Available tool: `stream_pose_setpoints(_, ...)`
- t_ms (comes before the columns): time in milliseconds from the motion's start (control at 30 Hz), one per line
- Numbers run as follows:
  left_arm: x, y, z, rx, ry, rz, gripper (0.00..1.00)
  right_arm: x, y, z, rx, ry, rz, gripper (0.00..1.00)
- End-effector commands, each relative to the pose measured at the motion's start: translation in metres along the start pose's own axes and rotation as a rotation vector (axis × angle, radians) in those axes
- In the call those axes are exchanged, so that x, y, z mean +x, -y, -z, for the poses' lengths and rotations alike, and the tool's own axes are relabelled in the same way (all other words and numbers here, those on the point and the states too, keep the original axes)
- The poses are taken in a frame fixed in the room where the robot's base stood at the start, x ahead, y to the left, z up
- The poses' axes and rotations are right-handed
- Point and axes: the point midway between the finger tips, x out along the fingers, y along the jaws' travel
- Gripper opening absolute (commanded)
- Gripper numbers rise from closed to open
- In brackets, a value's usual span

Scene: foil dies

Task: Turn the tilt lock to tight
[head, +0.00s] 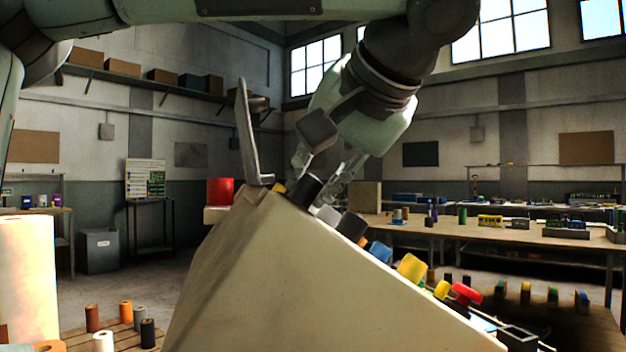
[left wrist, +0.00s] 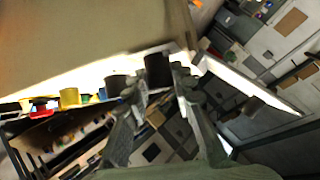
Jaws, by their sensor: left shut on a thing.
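A beige sloping console (head: 290,280) carries a row of knobs along its far edge. A black knob (head: 306,190) stands near the top of the row. My left gripper (head: 322,172) reaches down from above and is shut on this black knob (left wrist: 157,72), with one finger on each side in the left wrist view. No label or tight mark is readable, so I cannot tell from the markings how far the knob is turned. My right gripper is not in view.
Down the slope follow a dark knob (head: 350,227), a blue knob (head: 379,252), a yellow knob (head: 411,268) and a red knob (head: 466,293). A grey upright bracket (head: 245,140) stands at the console's top, close to my left gripper. Foil rolls (head: 148,333) stand at lower left.

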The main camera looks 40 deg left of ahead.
Motion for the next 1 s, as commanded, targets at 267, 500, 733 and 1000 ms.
stream_pose_setpoints(267,-0.0002,0.0002,0.0004,-0.001,-0.001,0.0,0.0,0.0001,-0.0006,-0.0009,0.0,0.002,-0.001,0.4)
stream_pose_setpoints(500,-0.0001,0.0002,0.0002,0.0,0.0,0.0,0.46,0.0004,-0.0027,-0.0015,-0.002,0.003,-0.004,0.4)
stream_pose_setpoints(733,0.0,0.0001,0.0,0.001,0.0,0.0,0.46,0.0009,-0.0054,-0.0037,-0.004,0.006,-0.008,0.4)
stream_pose_setpoints(1000,-0.0002,0.0007,0.0,0.004,0.0,-0.007,0.46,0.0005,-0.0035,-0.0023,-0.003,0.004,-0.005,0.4)
